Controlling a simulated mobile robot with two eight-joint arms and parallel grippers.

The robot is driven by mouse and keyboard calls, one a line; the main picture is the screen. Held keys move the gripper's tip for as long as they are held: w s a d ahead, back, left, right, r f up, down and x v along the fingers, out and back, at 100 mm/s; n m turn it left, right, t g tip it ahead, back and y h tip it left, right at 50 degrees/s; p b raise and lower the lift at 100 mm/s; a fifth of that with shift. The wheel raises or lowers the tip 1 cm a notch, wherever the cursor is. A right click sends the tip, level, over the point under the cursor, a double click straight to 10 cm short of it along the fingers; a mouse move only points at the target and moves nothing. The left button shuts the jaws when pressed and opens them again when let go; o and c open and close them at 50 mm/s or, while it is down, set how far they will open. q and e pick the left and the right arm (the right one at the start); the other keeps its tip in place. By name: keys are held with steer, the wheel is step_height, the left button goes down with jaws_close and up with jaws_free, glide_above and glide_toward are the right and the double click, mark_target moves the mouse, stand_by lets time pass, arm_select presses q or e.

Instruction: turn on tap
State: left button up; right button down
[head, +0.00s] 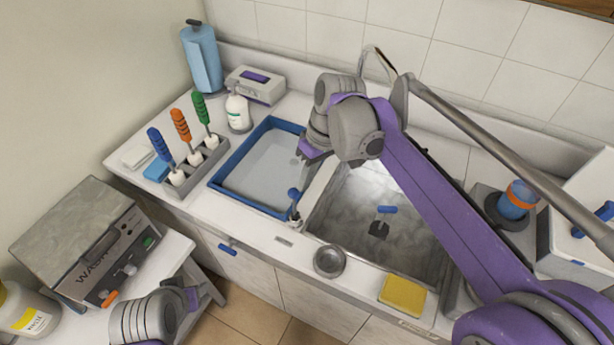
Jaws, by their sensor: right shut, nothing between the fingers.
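The tap (378,54) stands behind the sink at the wall; only a thin curved part shows above my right arm. Its base and handle are hidden behind my arm. My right gripper (309,150) is shut and empty, over the right rim of the blue-edged tray, at the left of the sink (350,205). I cannot tell whether it touches anything. My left gripper (198,294) is low at the front left, beside the side table and far from the tap; its fingers are too unclear to read.
The blue-edged tray (216,183) lies left of the sink. A rack (207,158) with three coloured-handled tools, a white bottle (238,112) and a blue roll (201,58) stand further left. A yellow sponge (403,294) and a metal cup (329,261) are at the front edge.

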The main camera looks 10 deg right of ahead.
steer(key=shift+s+a, duration=0.15)
steer(key=shift+s, duration=0.05)
steer(key=shift+s+a+r+t+h, duration=0.15)
steer(key=shift+s+a+t+h, duration=0.55)
steer(key=shift+s+a+t, duration=0.1)
steer(key=shift+s+a+f+n+t+h, duration=0.15)
steer(key=shift+s+a+f+t+h, duration=0.55)
steer(key=shift+s+t, duration=0.25)
steer(key=shift+s+a+f+n+t+h, duration=0.15)
steer(key=shift+s+a+f+t+h, duration=0.3)
steer(key=shift+s+a+t+h, duration=0.4)
steer(key=shift+d, duration=0.15)
